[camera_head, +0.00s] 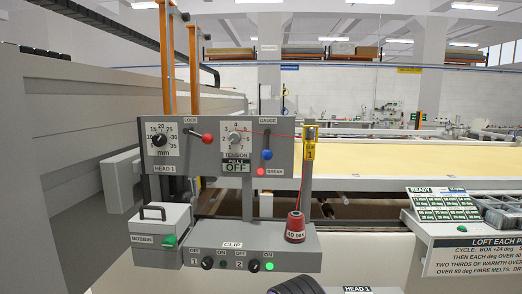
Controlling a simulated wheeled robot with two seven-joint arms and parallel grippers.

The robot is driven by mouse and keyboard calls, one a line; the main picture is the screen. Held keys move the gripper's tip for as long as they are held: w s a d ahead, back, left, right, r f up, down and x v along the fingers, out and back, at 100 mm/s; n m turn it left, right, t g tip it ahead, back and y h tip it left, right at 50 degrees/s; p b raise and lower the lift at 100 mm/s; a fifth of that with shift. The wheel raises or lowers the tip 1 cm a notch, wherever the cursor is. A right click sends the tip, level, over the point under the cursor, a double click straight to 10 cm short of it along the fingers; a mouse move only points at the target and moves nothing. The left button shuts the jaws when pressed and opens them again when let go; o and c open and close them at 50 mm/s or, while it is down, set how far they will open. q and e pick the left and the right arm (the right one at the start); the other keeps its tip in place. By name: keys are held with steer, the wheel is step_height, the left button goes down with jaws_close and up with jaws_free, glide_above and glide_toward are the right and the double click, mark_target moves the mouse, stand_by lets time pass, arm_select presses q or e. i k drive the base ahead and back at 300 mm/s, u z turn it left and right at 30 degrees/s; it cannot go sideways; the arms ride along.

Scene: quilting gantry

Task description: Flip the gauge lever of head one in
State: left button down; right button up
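The head one panel (185,160) is a grey box left of centre, marked HEAD 1. The gauge lever (267,155) has a blue ball knob and sits at the panel's right end, below the GAUGE label. Its knob is at the lower part of a dark slot. Whether this counts as in or out cannot be told. Another lever with a red ball knob (207,138) points right, beside a dial marked in mm. A tension dial (235,138) sits between the two levers. Neither of my grippers is clearly in view.
A red thread cone (296,227) stands on the lower clip box (250,250), with red thread rising past a yellow tag (309,148). A bobbin box (158,235) is at lower left. A dark rounded thing (296,286) at the bottom edge is unclear. A sign board (470,250) stands right.

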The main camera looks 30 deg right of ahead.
mark_target(266, 154)
steer(key=k, duration=1.25)
steer(key=z, duration=0.75)
steer(key=i, duration=1.2)
